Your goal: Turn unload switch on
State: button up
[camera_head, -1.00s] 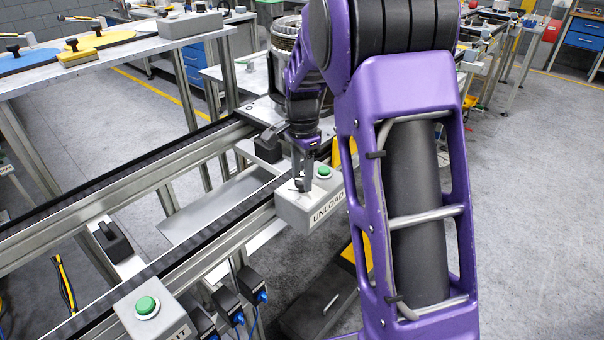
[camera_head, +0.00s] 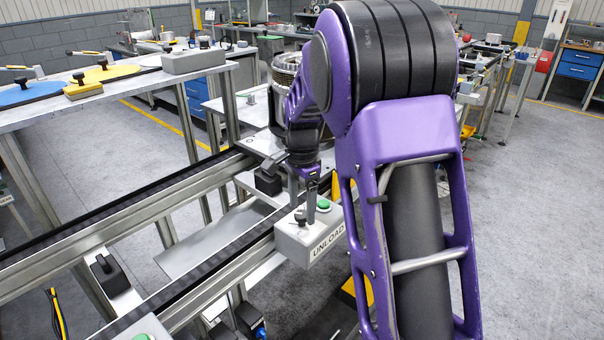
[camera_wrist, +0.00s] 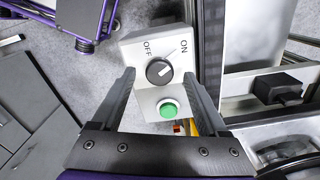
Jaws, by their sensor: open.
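The unload switch box (camera_head: 308,242) is a light grey box labelled UNLOAD at the end of the conveyor rail. Its black rotary knob (camera_wrist: 159,71) shows in the wrist view, with OFF and ON printed beyond it. The knob's white mark points up and right, toward ON. A green button (camera_wrist: 168,109) sits on the same face, and also shows in the head view (camera_head: 324,205). My gripper (camera_wrist: 159,76) is open, its fingers on either side of the knob in the picture and apart from it. The head view also shows my gripper (camera_head: 303,207) at the box.
Conveyor rails (camera_head: 190,290) run to the left of the box. A black block (camera_head: 110,275) sits between them. Another green button (camera_head: 145,337) is at the bottom edge. A table with blue and yellow discs (camera_head: 108,73) stands at the back left. Open floor lies right of my arm.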

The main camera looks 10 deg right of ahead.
aim_at(302, 214)
notch_tip(302, 214, up, 16)
jog(key=p, duration=0.2)
jog(key=shift+r, duration=0.15)
